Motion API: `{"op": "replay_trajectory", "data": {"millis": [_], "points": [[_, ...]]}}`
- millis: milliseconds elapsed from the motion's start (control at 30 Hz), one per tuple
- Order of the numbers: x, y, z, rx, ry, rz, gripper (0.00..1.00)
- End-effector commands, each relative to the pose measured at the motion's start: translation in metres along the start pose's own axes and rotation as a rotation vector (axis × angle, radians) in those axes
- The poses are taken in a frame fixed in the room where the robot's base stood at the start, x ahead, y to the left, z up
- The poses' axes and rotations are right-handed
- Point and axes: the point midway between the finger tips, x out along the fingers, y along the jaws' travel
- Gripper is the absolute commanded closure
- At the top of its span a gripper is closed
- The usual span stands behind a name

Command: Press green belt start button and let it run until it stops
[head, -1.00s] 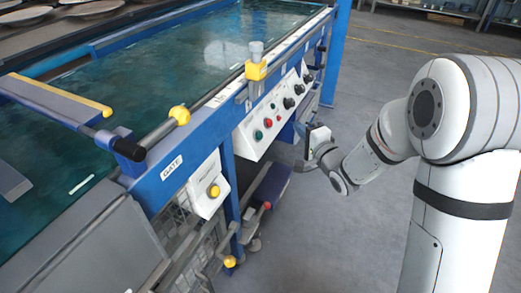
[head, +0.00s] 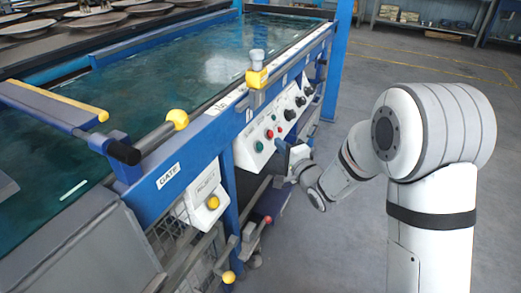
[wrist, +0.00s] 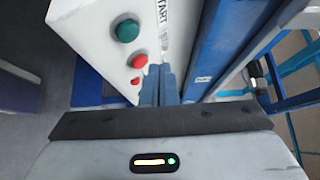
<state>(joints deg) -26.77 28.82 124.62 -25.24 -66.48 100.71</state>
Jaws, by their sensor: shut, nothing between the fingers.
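The green button (head: 259,146) is on the front of a white control panel (head: 246,156) on the machine's side. Whether the fingertips touch the panel cannot be told. In the head view my gripper (head: 283,152) is right of the green button, partly hidden by my wrist.
The green belt (head: 190,60) runs along the blue frame, with plates (head: 60,22) behind it. Black knobs (head: 290,114) are farther along the panel. A box with a yellow button (head: 212,202) hangs nearer. Rails lie below; open floor is to the right.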

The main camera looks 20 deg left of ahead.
Motion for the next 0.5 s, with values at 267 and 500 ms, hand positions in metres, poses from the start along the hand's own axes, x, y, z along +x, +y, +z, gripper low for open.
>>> {"op": "replay_trajectory", "data": {"millis": [267, 500], "points": [[0.02, 0.015, 0.015, 0.0, -0.001, -0.001, 1.0], [0.024, 0.017, 0.017, 0.0, -0.001, 0.0, 1.0]]}}
